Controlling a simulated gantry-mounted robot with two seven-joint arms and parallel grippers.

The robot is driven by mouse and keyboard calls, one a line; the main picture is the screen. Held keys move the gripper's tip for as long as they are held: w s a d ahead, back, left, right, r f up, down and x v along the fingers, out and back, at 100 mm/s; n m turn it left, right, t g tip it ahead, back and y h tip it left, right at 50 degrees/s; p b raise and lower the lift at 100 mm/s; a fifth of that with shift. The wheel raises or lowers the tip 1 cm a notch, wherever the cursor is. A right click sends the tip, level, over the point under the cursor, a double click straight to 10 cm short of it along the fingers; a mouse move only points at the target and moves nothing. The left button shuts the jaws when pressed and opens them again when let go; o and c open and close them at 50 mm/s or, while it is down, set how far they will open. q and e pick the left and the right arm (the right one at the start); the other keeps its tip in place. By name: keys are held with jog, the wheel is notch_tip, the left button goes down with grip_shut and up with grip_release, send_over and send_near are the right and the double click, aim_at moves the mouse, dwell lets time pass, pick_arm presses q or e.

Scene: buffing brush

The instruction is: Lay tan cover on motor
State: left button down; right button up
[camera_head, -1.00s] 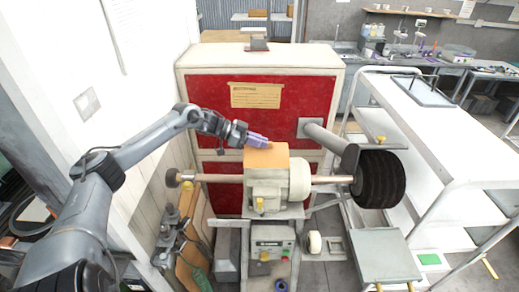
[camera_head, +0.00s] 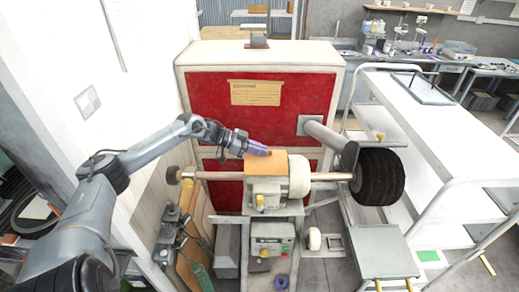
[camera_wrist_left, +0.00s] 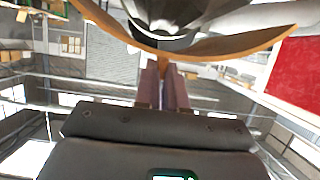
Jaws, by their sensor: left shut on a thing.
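The tan cover (camera_head: 264,164) is over the top of the grey-white motor (camera_head: 299,176), on the left part of its body. My left gripper (camera_head: 266,151) has purple fingers and is at the cover's back edge. In the left wrist view the fingers (camera_wrist_left: 165,88) are shut on the edge of the curved tan cover (camera_wrist_left: 215,47). A dark shape shows beyond the cover there. Whether the cover's underside touches the motor all along is hidden. My right gripper is not in view.
A shaft with a dark brush wheel (camera_head: 378,178) extends right of the motor, and a small knob ends it at left. A red-panelled cabinet (camera_head: 300,105) stands behind. A control box (camera_head: 270,245) sits below. A white cart (camera_head: 440,130) is at right.

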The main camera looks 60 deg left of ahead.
pick_arm(q)
jog(key=shift+f, duration=0.25)
jog(key=c, duration=1.2)
grip_release()
jog(key=shift+r, duration=0.5)
jog(key=v, duration=1.2)
jog(key=shift+p, duration=0.4)
jog(key=shift+r, duration=0.1)
